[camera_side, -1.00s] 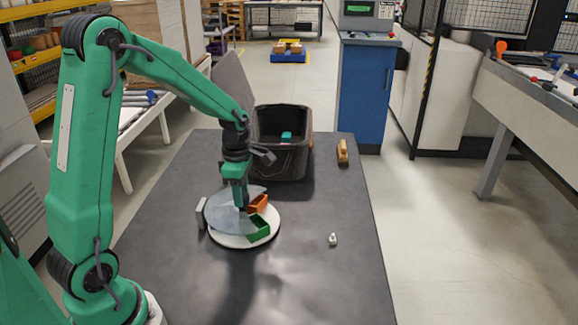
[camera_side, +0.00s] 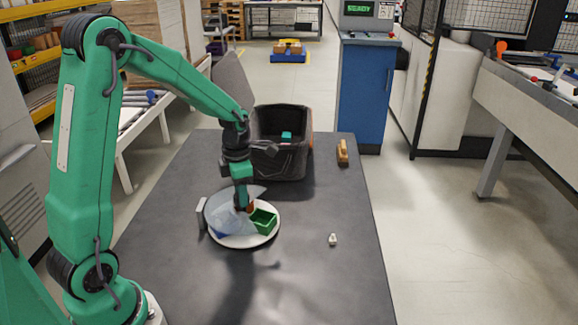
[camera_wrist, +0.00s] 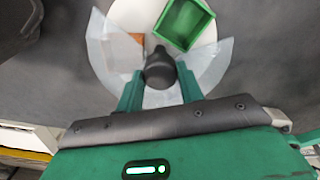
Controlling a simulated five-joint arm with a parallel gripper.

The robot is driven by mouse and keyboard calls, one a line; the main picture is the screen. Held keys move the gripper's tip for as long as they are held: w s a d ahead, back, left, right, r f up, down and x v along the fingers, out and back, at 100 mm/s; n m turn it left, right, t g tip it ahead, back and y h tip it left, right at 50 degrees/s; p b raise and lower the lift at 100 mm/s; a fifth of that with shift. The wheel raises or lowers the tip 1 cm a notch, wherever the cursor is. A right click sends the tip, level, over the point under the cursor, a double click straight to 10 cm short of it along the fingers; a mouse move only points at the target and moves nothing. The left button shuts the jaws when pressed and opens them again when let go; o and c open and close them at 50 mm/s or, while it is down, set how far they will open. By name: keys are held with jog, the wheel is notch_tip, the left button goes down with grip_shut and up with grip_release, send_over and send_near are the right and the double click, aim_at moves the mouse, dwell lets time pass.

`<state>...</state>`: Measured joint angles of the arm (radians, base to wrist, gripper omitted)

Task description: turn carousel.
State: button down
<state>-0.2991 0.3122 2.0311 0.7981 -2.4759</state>
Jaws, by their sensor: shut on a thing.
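The carousel (camera_side: 247,242) is a round white turntable on the dark table. It carries a green open box (camera_side: 263,221) on its right side, and the box also shows in the wrist view (camera_wrist: 185,22). An orange box (camera_side: 251,206) is partly hidden behind my gripper, and a blue patch (camera_side: 221,233) shows at the front left. A translucent grey cover (camera_side: 224,215) spans part of the disc. In the wrist view, my gripper (camera_wrist: 159,82) is shut on the black centre knob (camera_wrist: 159,66), a finger on each side. The cover (camera_wrist: 108,60) lies over the orange box (camera_wrist: 122,50).
A small grey upright plate (camera_side: 201,213) stands at the carousel's left edge. A dark bin (camera_side: 283,160) with a teal item (camera_side: 286,135) stands behind. A wooden brush-like block (camera_side: 342,152) and a small pale object (camera_side: 333,239) lie right. The table's front right is clear.

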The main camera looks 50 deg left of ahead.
jog(key=shift+n, duration=2.1)
jog(key=c, duration=0.9)
grip_release()
jog(key=shift+r, duration=0.15)
jog(key=shift+r, duration=3.8)
